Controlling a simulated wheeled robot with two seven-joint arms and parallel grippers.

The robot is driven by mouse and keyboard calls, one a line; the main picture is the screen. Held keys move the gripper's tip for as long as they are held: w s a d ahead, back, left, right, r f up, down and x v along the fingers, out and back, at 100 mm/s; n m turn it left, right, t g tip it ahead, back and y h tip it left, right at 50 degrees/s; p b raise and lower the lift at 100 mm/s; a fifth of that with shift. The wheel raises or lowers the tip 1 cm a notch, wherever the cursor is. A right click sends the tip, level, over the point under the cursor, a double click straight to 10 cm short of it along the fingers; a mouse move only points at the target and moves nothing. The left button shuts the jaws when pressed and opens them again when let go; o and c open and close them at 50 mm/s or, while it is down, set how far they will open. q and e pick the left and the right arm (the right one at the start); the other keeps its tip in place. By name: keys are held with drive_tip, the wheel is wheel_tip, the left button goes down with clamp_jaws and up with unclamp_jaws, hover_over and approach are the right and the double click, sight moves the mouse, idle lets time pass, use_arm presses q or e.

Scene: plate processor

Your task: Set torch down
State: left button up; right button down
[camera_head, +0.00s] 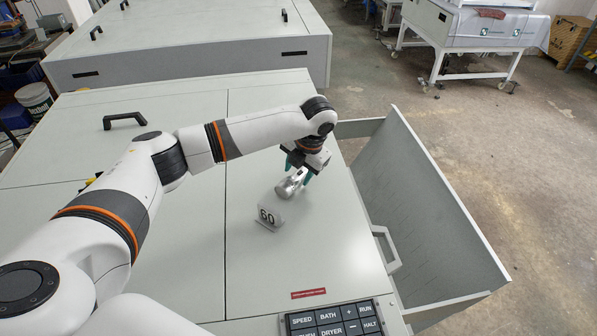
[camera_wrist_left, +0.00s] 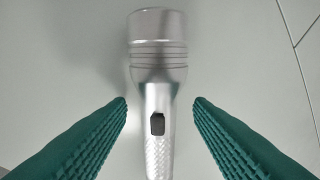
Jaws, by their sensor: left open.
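The silver torch (camera_head: 291,184) lies on the pale grey top (camera_head: 315,245) of the plate processor. In the left wrist view the torch (camera_wrist_left: 155,85) points its wide head toward the top of the picture, with a dark switch on its body. My left gripper (camera_head: 297,176) is open, with one green finger on each side of the torch. In the left wrist view a gap shows between the torch and each finger of the left gripper (camera_wrist_left: 160,100). The lower end of the torch runs out of that view. My right gripper is not in view.
A control panel (camera_head: 333,319) is at the front edge. An open drawer or bin (camera_head: 425,215) with a handle (camera_head: 387,250) is to the right. The top left of the torch is clear.

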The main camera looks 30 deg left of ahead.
use_arm(q)
drive_tip(key=b+v, duration=0.4)
drive_tip(key=v, duration=0.7)
drive_tip(key=shift+r, duration=0.25)
drive_tip(key=shift+d, duration=0.1)
